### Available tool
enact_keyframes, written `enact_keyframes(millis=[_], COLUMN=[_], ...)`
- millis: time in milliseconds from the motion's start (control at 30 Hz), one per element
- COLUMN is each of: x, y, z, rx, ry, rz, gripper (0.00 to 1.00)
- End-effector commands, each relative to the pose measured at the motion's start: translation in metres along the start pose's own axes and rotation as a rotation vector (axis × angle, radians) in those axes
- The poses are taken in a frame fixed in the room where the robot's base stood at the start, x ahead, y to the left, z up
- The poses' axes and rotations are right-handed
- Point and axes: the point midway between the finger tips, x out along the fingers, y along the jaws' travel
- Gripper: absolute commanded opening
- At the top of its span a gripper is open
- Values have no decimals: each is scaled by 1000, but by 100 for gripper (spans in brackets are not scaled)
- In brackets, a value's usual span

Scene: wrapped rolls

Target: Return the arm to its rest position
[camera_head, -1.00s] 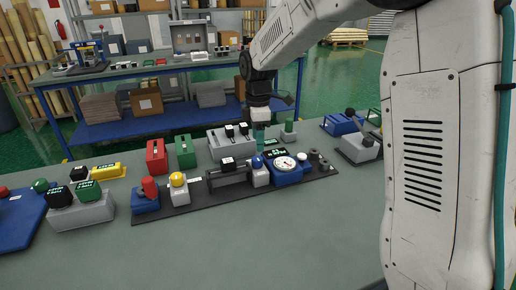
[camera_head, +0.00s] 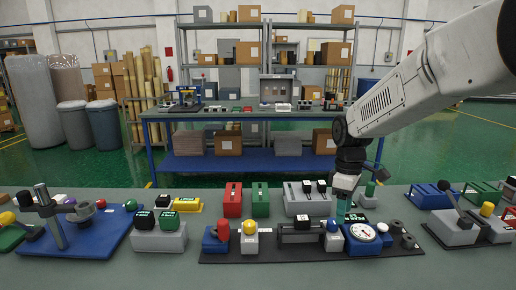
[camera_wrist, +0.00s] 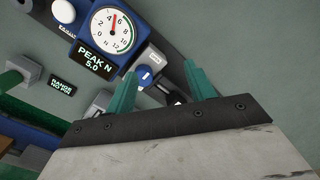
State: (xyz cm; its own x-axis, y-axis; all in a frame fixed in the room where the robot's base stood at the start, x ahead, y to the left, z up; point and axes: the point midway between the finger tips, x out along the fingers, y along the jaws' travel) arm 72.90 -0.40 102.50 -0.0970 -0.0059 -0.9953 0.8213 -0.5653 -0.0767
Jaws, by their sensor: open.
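My arm reaches in from the upper right in the head view, bent down at the wrist. My gripper (camera_head: 342,212) points down over the bench, just behind the blue gauge block with a round white dial (camera_head: 362,232). In the wrist view the two green fingers of my gripper (camera_wrist: 158,82) stand apart with nothing held between them. The dial (camera_wrist: 110,30) and a "PEAK N 5.0" display (camera_wrist: 97,60) lie beyond the fingers there. I cannot tell how high the fingertips are above the bench.
The dark mat (camera_head: 225,255) holds a yellow-topped block (camera_head: 249,237) and other small fixtures. Red (camera_head: 232,200) and green (camera_head: 260,199) boxes stand behind it. A lever block (camera_head: 452,228) is at right, a blue stand (camera_head: 88,235) at left. The front bench strip (camera_head: 130,275) is bare.

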Motion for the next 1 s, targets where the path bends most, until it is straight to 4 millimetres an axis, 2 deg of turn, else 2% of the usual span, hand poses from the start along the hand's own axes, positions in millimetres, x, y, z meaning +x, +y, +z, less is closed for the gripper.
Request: enact_keyframes(millis=[33,300,600,800,1000], x=[-5,-27,-38,-35,-35], y=[-15,-91,-173,-217,-240], z=[12,76,143,177,196], rx=[81,488,830,954,968], ry=[-5,-17,20,77,149], rz=[-5,-14,10,38,75], gripper=[54,54,54,54,54])
